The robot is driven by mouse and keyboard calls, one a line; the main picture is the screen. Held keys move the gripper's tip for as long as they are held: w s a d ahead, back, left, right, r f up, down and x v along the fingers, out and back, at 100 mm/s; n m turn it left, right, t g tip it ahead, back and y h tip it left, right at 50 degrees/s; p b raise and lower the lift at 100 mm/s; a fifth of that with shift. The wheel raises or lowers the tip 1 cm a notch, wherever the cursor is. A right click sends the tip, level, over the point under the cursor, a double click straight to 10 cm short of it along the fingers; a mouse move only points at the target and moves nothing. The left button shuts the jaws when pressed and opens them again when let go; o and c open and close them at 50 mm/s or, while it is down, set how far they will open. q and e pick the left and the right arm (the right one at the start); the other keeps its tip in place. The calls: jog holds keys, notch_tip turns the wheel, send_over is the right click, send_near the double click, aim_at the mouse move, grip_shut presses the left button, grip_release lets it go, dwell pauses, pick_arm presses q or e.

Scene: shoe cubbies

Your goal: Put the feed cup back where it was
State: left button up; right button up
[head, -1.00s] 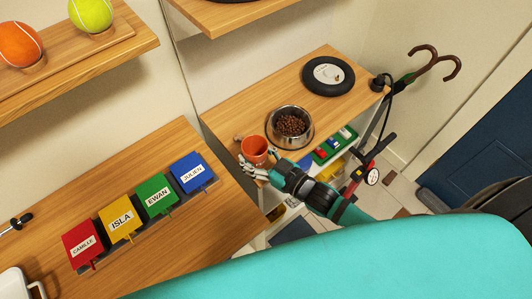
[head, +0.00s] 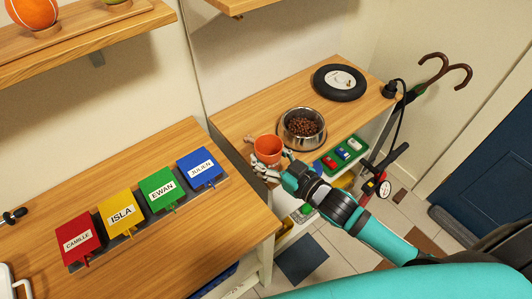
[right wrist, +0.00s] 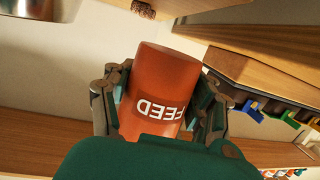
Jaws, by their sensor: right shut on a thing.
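The orange feed cup (head: 267,150) is at the front of the right-hand wooden shelf, left of the metal bowl of kibble (head: 302,127). It looks upright with its open rim up; I cannot tell whether its base touches the shelf. In the right wrist view the cup (right wrist: 158,85) shows a "FEED" label, upside down in the picture. My right gripper (head: 266,171) is shut on the cup, with a finger on each side of it (right wrist: 160,100). My left gripper is not in view.
A black round disc with a pale centre (head: 340,82) lies behind the bowl. A green tray (head: 342,155) of small coloured items is below the shelf front. Named colour flaps, such as Julien's blue one (head: 200,167), stand on the left bench. Bare wood (head: 232,120) lies behind the cup.

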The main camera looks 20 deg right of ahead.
aim_at(270, 150)
jog(key=w, duration=0.3)
jog(key=shift+w+d+f, duration=0.2)
jog(key=shift+d, duration=0.15)
jog(key=shift+f, duration=1.7)
jog(key=shift+f, duration=0.15)
jog(key=o, duration=1.3)
jog(key=shift+o, duration=0.2)
